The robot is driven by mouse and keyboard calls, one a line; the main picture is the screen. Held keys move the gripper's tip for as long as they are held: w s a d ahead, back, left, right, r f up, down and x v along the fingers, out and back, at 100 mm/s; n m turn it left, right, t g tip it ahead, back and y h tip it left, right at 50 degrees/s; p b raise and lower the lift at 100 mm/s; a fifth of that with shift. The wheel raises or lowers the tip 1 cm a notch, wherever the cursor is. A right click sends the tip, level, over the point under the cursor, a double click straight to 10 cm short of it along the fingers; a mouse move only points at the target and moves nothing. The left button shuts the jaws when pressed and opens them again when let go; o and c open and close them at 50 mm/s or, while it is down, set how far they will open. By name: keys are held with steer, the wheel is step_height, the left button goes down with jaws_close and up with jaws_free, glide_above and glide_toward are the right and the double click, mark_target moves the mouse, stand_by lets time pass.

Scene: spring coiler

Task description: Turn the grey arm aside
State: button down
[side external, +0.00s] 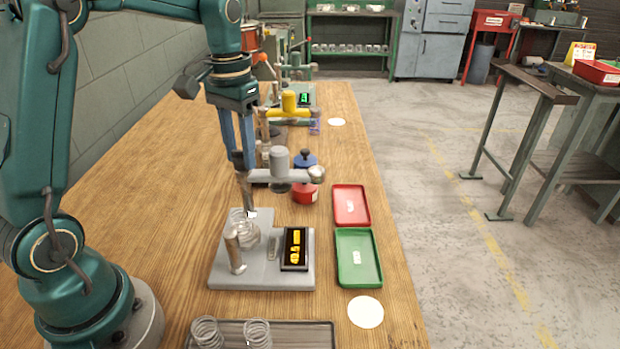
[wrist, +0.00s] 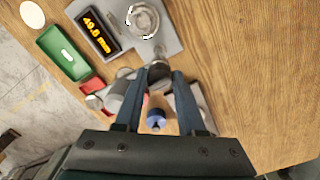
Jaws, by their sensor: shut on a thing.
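The grey arm (side external: 275,177) reaches out level over the wooden bench, with a grey cylinder on top and a round knob at its right end. It points to the right, off the space above the tester base (side external: 268,272). My gripper (side external: 240,158) is at the left end of the arm. In the wrist view my gripper (wrist: 159,74) has its blue fingers closing on a dark round end of the grey arm (wrist: 112,98). A coil spring (side external: 241,228) stands uncovered on the base; it also shows in the wrist view (wrist: 142,19).
The display (wrist: 100,29) reads about 49.5 mm. A green tray (side external: 359,258) and a red tray (side external: 351,205) lie to the right. A dark tray (side external: 300,335) with springs is in front. A yellow-armed station (side external: 289,104) stands farther back.

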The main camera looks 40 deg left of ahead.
stand_by(0.4)
steer(key=c, duration=0.5)
jaws_free()
steer(key=shift+r, duration=2.6)
